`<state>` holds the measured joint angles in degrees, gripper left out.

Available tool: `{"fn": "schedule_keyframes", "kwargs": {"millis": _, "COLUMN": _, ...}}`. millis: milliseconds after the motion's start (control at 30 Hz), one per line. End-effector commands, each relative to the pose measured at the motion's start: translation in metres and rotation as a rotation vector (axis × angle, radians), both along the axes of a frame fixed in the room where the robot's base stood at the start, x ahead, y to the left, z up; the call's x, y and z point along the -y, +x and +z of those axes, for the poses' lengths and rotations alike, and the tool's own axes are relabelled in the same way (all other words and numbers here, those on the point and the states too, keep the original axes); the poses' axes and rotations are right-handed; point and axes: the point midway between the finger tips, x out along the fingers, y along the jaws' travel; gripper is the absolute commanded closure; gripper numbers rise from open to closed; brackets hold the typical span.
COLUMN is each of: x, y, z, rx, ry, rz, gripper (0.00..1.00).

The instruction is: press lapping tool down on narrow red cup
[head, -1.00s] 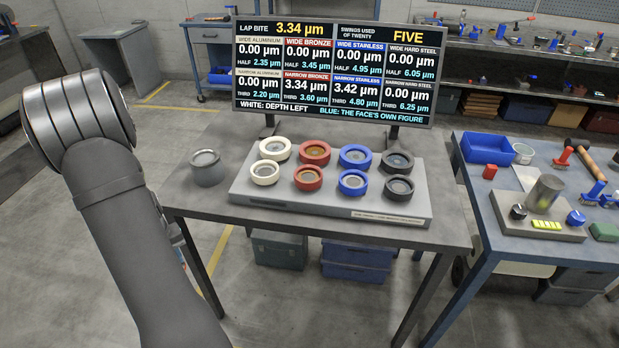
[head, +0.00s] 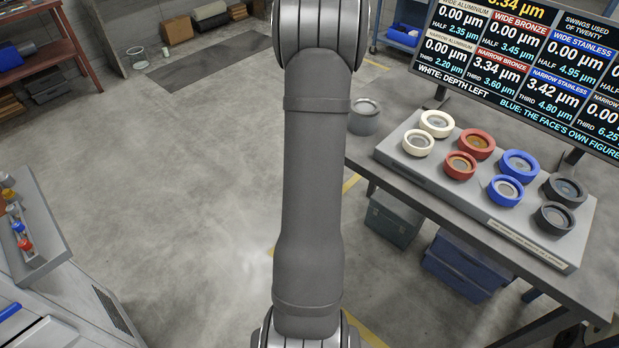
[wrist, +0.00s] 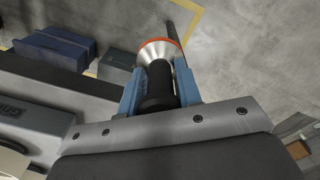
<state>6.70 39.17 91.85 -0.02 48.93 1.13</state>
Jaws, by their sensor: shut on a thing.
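The narrow red cup (head: 461,165) is the smaller red-rimmed cup in the front row of a grey block (head: 455,200), in front of a wide red cup (head: 477,143). Its recess looks brownish. In the wrist view my gripper (wrist: 158,84) has blue fingers shut on the dark handle of the lapping tool (wrist: 160,53). The tool has a flared metal head with an orange rim, pointing away from the camera. In the head view my arm hides the gripper and tool. No red cup shows in the wrist view, so the tool appears clear of it.
Cream, blue and dark cups share the block. A grey round pot (head: 364,117) stands left of it on the table. A display board (head: 520,75) rises behind and reads 3.34 µm for narrow bronze. Bins (head: 465,262) sit below. Open floor lies left.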

Motion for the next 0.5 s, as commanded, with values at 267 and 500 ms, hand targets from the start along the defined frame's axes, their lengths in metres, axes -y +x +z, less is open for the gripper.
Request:
{"fn": "schedule_keyframes", "kwargs": {"millis": 267, "x": 0.099, "y": 0.016, "z": 0.104, "rx": 0.007, "ry": -0.002, "rz": -0.188, "gripper": 0.97}}
{"fn": "schedule_keyframes", "kwargs": {"millis": 500, "x": 0.204, "y": -0.002, "z": 0.148, "rx": 0.0, "ry": 0.0, "rz": -0.36, "gripper": 0.97}}
